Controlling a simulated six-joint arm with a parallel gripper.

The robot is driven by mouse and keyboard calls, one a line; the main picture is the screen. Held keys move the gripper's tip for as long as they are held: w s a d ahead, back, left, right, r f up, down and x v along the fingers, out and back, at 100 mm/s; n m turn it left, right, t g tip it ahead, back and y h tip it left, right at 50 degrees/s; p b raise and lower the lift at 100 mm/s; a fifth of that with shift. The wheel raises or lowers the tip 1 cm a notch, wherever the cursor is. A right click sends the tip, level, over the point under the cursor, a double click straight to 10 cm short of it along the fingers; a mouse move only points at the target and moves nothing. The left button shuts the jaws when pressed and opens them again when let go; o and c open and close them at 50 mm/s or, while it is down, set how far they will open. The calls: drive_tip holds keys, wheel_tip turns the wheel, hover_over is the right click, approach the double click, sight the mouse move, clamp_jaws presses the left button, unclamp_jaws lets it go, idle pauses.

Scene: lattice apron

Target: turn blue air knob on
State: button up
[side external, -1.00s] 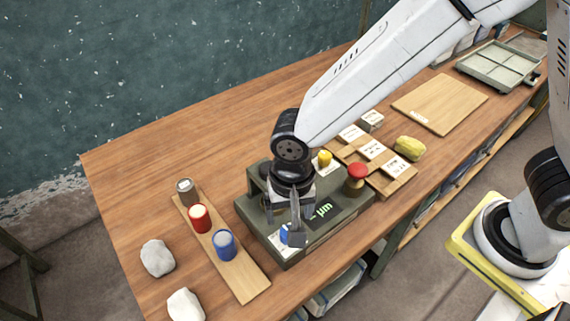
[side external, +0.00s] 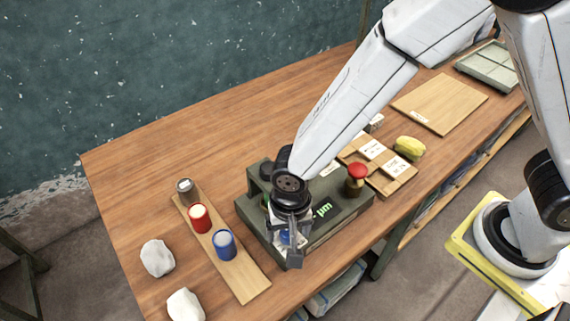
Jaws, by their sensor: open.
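The dark green control box (side external: 345,211) sits near the front edge of the wooden table. The blue knob (side external: 285,237) is on the left end of its top, mostly covered by my gripper (side external: 290,246). My gripper points down over the knob with its jaws open. One finger shows in front of the knob; the other is hidden, so I cannot tell whether they straddle it or touch it. The knob's turn position cannot be made out. A red mushroom button (side external: 357,171) stands on the box's right end, and a green lit display (side external: 324,210) is beside my gripper.
A wooden strip (side external: 247,281) left of the box holds a grey can (side external: 186,191), a red can (side external: 199,217) and a blue can (side external: 224,244). Two pale stones (side external: 157,258) lie further left. A card rack (side external: 390,180) and yellow lump (side external: 410,148) are behind right.

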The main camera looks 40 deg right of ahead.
clamp_jaws()
drive_tip(key=shift+n, duration=0.5)
drive_tip(key=n, duration=0.3)
drive_tip(key=shift+n, duration=0.3)
drive_tip(key=n, duration=1.3)
drive_tip(key=shift+n, duration=0.3)
